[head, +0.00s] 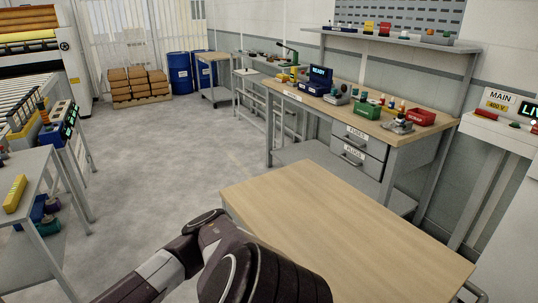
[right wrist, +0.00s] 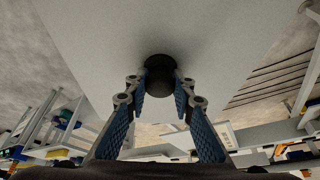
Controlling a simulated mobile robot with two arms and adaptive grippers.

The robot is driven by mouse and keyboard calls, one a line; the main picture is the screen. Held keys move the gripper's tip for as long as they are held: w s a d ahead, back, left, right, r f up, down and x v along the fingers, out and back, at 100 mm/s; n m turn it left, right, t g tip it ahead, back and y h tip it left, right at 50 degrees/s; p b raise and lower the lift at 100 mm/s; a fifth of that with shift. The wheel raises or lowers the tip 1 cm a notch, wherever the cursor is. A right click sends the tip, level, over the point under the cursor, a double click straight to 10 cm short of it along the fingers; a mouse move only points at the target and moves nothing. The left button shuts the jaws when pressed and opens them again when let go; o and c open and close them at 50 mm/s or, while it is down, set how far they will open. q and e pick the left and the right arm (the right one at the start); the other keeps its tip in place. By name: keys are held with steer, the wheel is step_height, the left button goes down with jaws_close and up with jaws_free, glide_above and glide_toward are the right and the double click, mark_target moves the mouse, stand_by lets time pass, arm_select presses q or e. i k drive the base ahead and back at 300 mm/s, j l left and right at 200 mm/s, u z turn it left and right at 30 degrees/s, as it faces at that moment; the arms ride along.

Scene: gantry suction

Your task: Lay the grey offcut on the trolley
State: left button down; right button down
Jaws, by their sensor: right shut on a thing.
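In the right wrist view, my right gripper (right wrist: 160,90) is closed around a round black knob (right wrist: 158,68), with a finger on either side. The knob sits against a broad, flat, pale grey sheet (right wrist: 90,35) that fills the upper middle of that view. It looks like the grey offcut, but I cannot be sure. In the head view, a small wood-topped trolley (head: 207,56) stands at the back, near the blue drums. Neither gripper shows in the head view. One of my dark arms crosses its lower middle.
A bare wood-topped table (head: 335,215) stands in the right foreground. A long workbench (head: 345,90) with tools and bins runs along the right wall. A grey side table (head: 28,175) and a roller conveyor (head: 25,95) are at left. The floor between is clear.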

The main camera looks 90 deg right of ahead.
mark_target(337, 238)
steer(key=i+l+z, duration=0.1)
steer(key=z, duration=0.3)
steer(key=i+l+z, duration=0.1)
steer(key=z, duration=0.3)
steer(key=i+z, duration=0.1)
steer(key=z, duration=0.3)
steer(key=i+z, duration=0.1)
steer(key=z, duration=0.3)
steer(key=i+l+z, duration=0.1)
steer(key=z, duration=0.35)
steer(key=i+z, duration=0.1)
steer(key=z, duration=0.35)
steer(key=i+l+z, duration=0.1)
steer(key=z, duration=0.35)
steer(key=i+z, duration=0.15)
steer(key=z, duration=0.25)
